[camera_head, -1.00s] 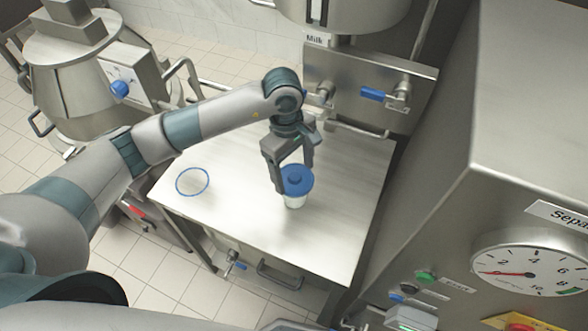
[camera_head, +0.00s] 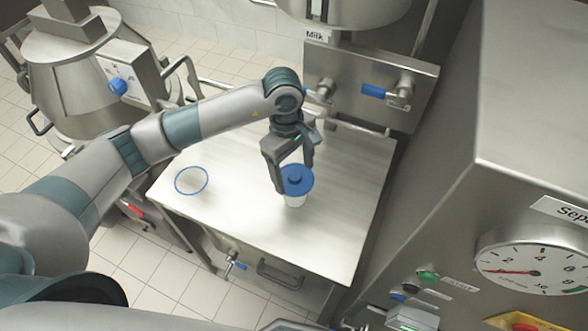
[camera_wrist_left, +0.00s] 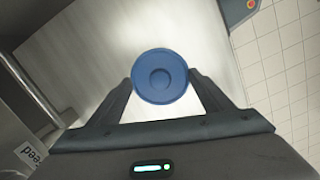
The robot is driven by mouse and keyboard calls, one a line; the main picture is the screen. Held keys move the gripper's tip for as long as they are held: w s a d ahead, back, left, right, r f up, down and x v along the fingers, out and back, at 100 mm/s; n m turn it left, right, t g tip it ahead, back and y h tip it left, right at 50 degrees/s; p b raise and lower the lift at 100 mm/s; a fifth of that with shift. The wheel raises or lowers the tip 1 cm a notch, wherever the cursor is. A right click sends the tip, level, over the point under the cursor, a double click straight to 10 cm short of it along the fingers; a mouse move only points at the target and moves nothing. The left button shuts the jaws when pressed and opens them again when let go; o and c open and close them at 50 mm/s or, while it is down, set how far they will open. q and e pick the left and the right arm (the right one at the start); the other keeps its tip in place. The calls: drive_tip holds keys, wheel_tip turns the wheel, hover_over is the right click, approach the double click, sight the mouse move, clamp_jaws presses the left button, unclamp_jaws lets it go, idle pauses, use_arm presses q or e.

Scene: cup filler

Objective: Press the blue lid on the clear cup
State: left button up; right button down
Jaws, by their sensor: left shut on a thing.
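The blue lid (camera_head: 296,180) is round with a raised knob and sits over the top of the clear cup (camera_head: 295,201), which stands upright on the steel table. Whether the lid is fully seated cannot be told. My left gripper (camera_head: 292,183) has its fingers on either side of the lid and is shut on it. In the left wrist view the lid (camera_wrist_left: 160,76) lies between the two fingertips and hides the cup. My right gripper is not in view.
A blue ring (camera_head: 191,181) lies on the left part of the steel table (camera_head: 240,220). A panel with a blue-handled tap (camera_head: 374,91) stands at the back. A large steel machine with a gauge (camera_head: 535,262) is at the right. The table's front is clear.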

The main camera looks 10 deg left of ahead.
use_arm(q)
drive_tip(key=o, duration=1.1)
drive_tip(key=shift+w+a+r+b, duration=0.25)
drive_tip(key=shift+r+b, duration=0.7)
drive_tip(key=shift+r, duration=1.95)
drive_tip(key=shift+w+a+r+b, duration=0.1)
drive_tip(key=shift+a+r+b, duration=0.55)
drive_tip(key=shift+r, duration=2.2)
drive_tip(key=shift+w+r+b, duration=0.15)
drive_tip(key=shift+r+b, duration=1.05)
drive_tip(key=shift+r, duration=1.7)
